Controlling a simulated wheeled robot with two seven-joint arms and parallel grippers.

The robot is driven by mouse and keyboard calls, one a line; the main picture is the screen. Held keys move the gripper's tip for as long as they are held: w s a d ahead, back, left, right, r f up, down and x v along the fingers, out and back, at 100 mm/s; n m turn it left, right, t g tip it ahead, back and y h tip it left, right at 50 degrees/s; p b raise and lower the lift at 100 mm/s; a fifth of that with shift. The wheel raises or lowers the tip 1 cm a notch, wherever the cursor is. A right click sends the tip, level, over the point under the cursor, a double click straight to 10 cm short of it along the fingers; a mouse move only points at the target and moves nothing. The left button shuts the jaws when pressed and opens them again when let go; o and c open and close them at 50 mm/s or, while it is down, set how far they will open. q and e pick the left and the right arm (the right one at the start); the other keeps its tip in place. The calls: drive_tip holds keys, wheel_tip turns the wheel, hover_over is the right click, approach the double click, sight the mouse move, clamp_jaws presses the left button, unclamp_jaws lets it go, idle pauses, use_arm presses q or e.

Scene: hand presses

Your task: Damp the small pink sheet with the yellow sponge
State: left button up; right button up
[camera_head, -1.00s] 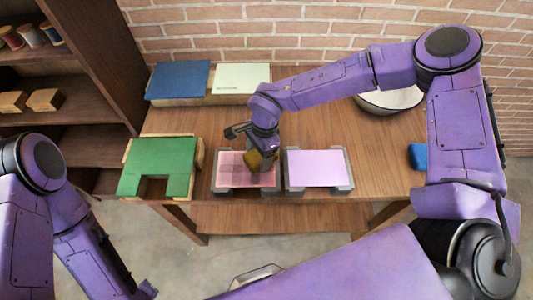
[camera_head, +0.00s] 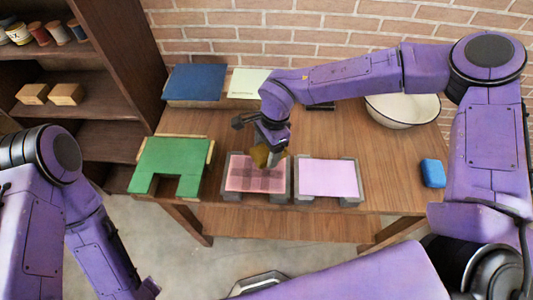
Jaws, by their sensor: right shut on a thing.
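My right gripper (camera_head: 270,146) is shut on the yellow sponge (camera_head: 260,157), which is partly hidden by the jaws. The sponge is over the far part of a pink sheet (camera_head: 247,181) on a grey-edged press bed; I cannot tell whether it touches. This sheet shows darker patches in a chequered pattern. A second, plain lilac-pink sheet (camera_head: 328,178) lies on a similar bed to its right. My left arm comes in at the left, its gripper outside the picture.
A green U-shaped board (camera_head: 167,160) lies to the left. A blue board (camera_head: 194,82) and a pale board (camera_head: 246,82) are at the back. A white bowl (camera_head: 403,111) and a blue block (camera_head: 433,173) are on the right. A shelf (camera_head: 110,133) stands left of the table.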

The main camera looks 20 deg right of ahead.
drive_tip(key=shift+w, duration=0.1)
drive_tip(key=shift+r, duration=1.6)
drive_tip(key=shift+f, duration=0.1)
